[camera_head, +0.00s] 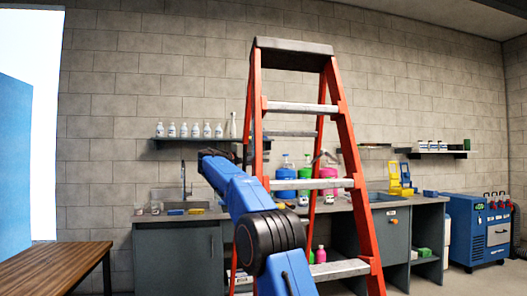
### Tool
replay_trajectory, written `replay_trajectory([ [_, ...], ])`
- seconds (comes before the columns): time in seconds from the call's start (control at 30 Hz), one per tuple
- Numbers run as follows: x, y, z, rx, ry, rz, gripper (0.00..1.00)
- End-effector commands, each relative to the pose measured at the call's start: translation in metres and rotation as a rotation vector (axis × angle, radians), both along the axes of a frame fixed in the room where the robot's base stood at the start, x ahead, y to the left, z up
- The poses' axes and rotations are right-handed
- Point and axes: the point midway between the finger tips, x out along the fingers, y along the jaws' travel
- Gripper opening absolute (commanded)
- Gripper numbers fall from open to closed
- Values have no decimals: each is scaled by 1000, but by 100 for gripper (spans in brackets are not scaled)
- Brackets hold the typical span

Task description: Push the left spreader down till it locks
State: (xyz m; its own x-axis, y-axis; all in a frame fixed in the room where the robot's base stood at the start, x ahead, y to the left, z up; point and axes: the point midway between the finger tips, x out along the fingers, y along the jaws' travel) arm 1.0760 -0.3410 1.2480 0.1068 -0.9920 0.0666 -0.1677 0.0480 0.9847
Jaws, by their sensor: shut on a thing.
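The orange stepladder (345,130) stands upright with its legs spread, with grey steps and a dark top cap. My blue arm reaches up from the bottom centre to the ladder's left side. My gripper (238,157) is small and dark there, beside the left rail at a height between the two middle steps. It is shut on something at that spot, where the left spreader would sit. The spreader itself is mostly hidden by my arm and the rail, and I cannot tell its angle or whether it is locked.
Behind the ladder runs a grey workbench (178,255) with a sink, bottles and sponges. A wall shelf (170,139) holds white bottles. A wooden table (50,265) is at lower left. A blue machine (465,235) stands at right. The wall above is clear.

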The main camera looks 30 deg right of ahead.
Motion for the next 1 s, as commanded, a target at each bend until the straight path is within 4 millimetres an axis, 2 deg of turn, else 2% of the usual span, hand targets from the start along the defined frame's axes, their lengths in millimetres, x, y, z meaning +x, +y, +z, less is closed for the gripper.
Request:
replay_trajectory([
  [0.3,2,0,-24,42,145,1,0],
  [0.93,3,0,-31,55,188,-1,0],
  [0.97,3,0,-32,55,188,-1,24],
  [1.0,3,0,-32,55,188,-1,25],
])
